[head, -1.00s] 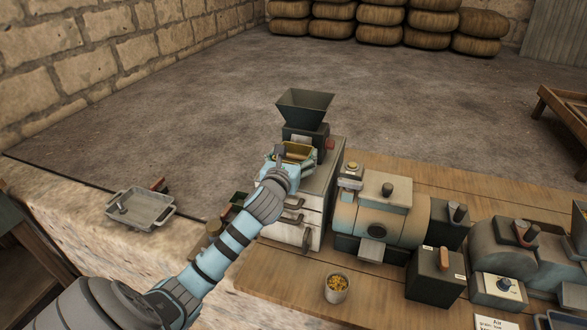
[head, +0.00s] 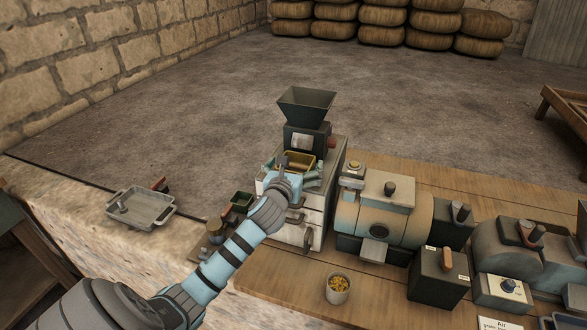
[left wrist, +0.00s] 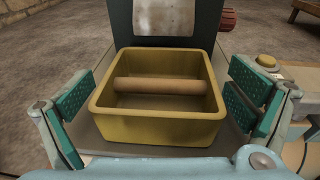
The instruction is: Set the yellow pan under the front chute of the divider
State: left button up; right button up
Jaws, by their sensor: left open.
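The yellow pan (head: 297,163), a square open box with a round brown bar across it, sits upright on the grey top of the white cabinet (head: 290,232), in front of the dark hopper machine (head: 306,103). A pale metal chute plate (left wrist: 165,17) is just behind the pan (left wrist: 158,131) in the left wrist view; I cannot tell how far it overhangs. My left gripper (head: 291,180) is open, also seen in the left wrist view (left wrist: 160,105), with its teal-padded fingers apart on either side of the pan and visible gaps. My right gripper is out of view.
A grey tray (head: 142,208) lies on the stone ledge at left. A rounded machine (head: 385,215) and a cup of yellow bits (head: 338,288) are on the wooden table to the right.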

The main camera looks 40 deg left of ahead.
pick_arm(q)
jog(key=p+v, duration=0.1)
jog(key=v, duration=1.1)
